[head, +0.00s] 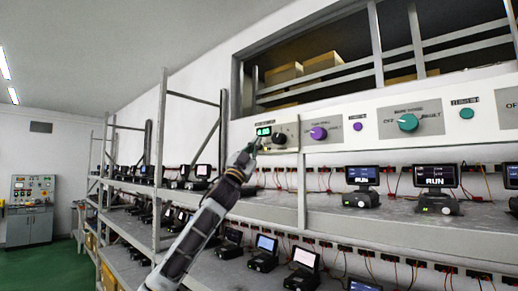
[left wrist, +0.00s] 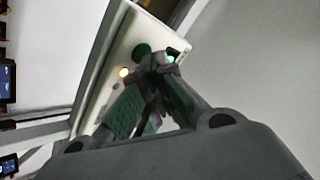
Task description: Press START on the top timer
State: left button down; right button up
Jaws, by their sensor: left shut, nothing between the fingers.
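The top timer (head: 290,128) is a pale box at the left end of the long upper panel, with a lit green display (head: 264,131) and a dark knob (head: 279,138). My left gripper (head: 253,146) is shut and empty, its tips at the timer's lower left, just below the display. I cannot tell whether the tips touch the face.
The panel continues right with a purple knob (head: 318,133) and a teal knob (head: 408,122). Below it, a shelf (head: 390,216) carries several small units with screens, one a RUN display (head: 436,175), and loose wires. A rack upright (head: 160,150) stands left of my arm.

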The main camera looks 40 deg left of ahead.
pick_arm(q)
jog(key=shift+s, duration=0.7)
jog(key=s+b, duration=0.2)
jog(key=s, duration=0.3)
jog(key=shift+a, duration=0.2)
dwell(0.5)
jog(key=shift+w, duration=0.1)
dwell(0.8)
jog(key=shift+f, duration=0.1)
